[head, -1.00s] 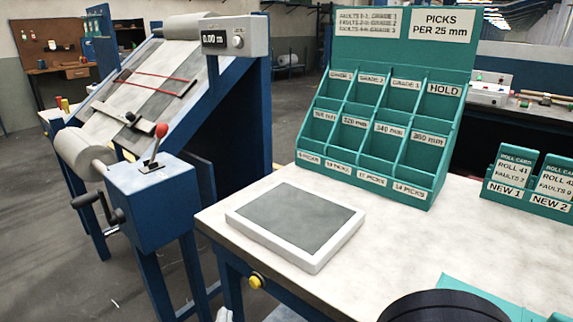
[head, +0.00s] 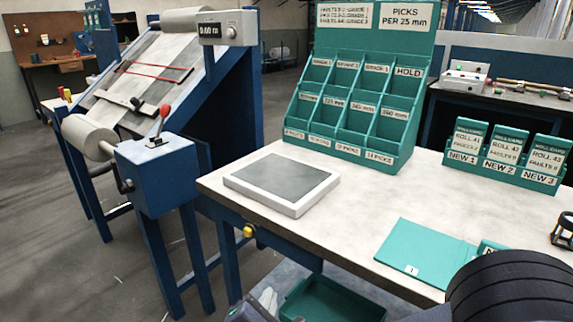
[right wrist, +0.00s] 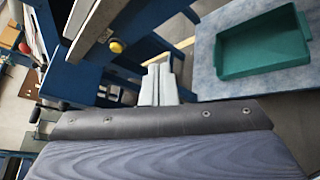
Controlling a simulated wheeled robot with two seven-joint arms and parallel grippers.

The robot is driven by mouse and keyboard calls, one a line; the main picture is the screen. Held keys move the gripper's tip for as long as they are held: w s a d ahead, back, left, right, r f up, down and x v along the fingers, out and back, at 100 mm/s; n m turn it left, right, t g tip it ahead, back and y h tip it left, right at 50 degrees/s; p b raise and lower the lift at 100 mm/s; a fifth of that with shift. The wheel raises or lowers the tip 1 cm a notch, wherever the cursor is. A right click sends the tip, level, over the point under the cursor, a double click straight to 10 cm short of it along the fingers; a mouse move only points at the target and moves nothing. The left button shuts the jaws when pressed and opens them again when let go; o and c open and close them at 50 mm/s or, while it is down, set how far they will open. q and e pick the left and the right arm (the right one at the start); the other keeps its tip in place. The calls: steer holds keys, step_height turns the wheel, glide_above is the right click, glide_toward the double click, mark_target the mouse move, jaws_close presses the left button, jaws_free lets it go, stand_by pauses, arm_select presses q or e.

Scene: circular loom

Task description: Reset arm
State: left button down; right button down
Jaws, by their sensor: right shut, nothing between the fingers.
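My right gripper (head: 268,299) shows at the bottom of the head view, in front of the workbench and below its top. Its pale fingers are together and empty. In the right wrist view my right gripper (right wrist: 161,70) points away above the lower shelf area, left of a green tray (right wrist: 262,45), with nothing between the fingers. It touches nothing that I can see. My dark arm link fills the lower right corner of the head view. My left gripper is in neither view.
The workbench (head: 240,219) carries a white-framed pad (head: 283,184), a green pigeonhole rack (head: 352,105), roll card holders (head: 505,160) and a green folder (head: 425,255). A green tray (head: 332,300) sits under it. The blue loom machine (head: 160,175) stands left. Floor (head: 60,270) is clear at lower left.

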steer(key=d+f+m+g+h, duration=0.1)
steer(key=d+m+g+h, duration=0.4)
steer(key=d, duration=0.6)
steer(key=s+d+f+m+g+y, duration=0.4)
steer(key=s+d+m+g+y, duration=0.2)
steer(key=s+d+m, duration=0.75)
step_height(320, 180, up, 21)
steer(key=s+m+t+y+p, duration=0.2)
steer(key=m+p, duration=0.6)
steer(key=p, duration=1)
steer(key=y, duration=0.2)
steer(key=shift+s+a+m+y, duration=0.25)
steer(key=shift+s+m+y, duration=0.05)
steer(key=shift+m, duration=0.05)
